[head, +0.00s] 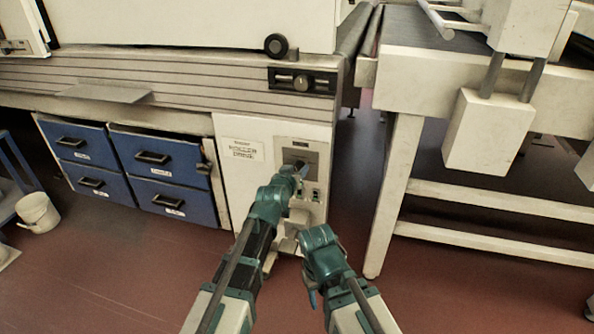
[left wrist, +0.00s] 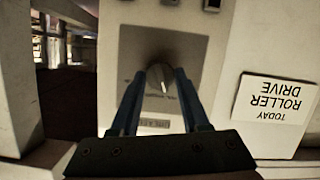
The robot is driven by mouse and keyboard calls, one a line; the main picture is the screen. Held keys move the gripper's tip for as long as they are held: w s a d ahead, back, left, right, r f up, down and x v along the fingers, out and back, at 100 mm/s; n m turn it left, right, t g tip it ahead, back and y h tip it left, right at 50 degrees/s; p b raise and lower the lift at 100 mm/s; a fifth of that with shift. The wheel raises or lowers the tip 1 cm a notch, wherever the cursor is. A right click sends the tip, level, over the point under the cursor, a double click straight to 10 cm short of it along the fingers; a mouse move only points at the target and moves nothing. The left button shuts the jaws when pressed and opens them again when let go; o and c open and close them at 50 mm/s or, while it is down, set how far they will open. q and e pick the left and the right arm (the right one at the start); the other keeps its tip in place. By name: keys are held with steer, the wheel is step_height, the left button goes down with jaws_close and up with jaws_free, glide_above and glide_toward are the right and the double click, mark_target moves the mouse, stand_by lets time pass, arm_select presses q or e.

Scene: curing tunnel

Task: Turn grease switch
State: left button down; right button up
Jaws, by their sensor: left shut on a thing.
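A round grey rotary switch knob (left wrist: 160,76) sits on a grey plate (left wrist: 189,52) on the white cabinet front in the left wrist view. The plate also shows in the head view (head: 290,154), where my gripper hides most of the knob. My left gripper (head: 301,168) is at the plate. In the left wrist view its two blue fingers (left wrist: 158,82) are on either side of the knob, shut on it. The knob carries a pale pointer mark. My right gripper (head: 312,295) hangs low in front of the cabinet; its fingers are too hidden to read.
A "ROLLER DRIVE" label (head: 243,150) is left of the switch plate. Blue drawers (head: 161,158) stand further left, with a white bucket (head: 38,212) on the floor. A conveyor frame (head: 397,185) stands right, beyond a floor gap.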

stand_by(0.4)
arm_select(q)
steer(key=shift+c, duration=2)
jaws_free()
